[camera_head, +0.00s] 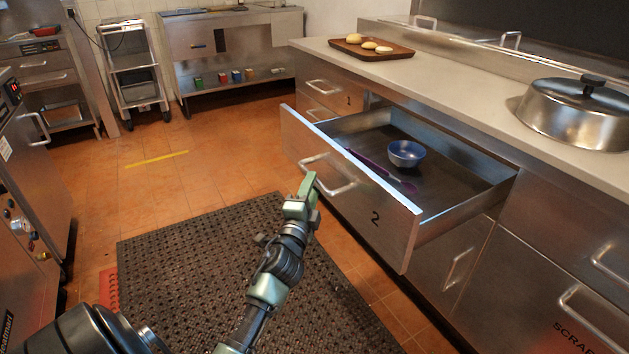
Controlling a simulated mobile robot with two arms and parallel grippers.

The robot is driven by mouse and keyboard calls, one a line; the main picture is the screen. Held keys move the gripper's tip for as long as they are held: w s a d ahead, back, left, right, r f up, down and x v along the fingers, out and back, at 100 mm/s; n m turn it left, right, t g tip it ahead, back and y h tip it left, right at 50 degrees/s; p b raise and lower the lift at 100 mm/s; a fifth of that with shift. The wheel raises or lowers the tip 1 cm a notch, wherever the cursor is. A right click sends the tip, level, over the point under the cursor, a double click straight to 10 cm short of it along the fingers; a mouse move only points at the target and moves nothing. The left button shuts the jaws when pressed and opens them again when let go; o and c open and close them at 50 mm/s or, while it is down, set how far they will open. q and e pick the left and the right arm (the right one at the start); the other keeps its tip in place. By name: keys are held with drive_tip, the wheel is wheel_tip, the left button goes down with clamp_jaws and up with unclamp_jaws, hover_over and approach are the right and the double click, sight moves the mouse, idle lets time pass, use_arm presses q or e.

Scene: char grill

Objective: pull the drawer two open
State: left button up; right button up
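Drawer two (375,221), a steel drawer marked "2" on its front, stands pulled well out from the counter. Its bar handle (336,186) is on the front face, left of the number. A blue bowl (406,153) and a dark purple utensil (378,168) lie inside the drawer. My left gripper (308,185) is at the left end of the handle, close to it or touching it; I cannot tell which. Its fingers are seen nearly edge-on, so their opening does not show. My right gripper is not in view.
The counter above holds a brown tray (385,54) with buns and a steel domed lid (578,110). Drawer one (338,99) is behind, closed. A black perforated mat (190,265) covers the floor in front. A cart (135,77) stands at the back. Orange floor is free at left.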

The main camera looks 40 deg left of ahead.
use_arm(q)
drive_tip(key=v, duration=0.4)
drive_tip(key=shift+s+d+f, duration=0.1)
drive_tip(key=shift+s+d, duration=0.1)
drive_tip(key=shift+s, duration=0.1)
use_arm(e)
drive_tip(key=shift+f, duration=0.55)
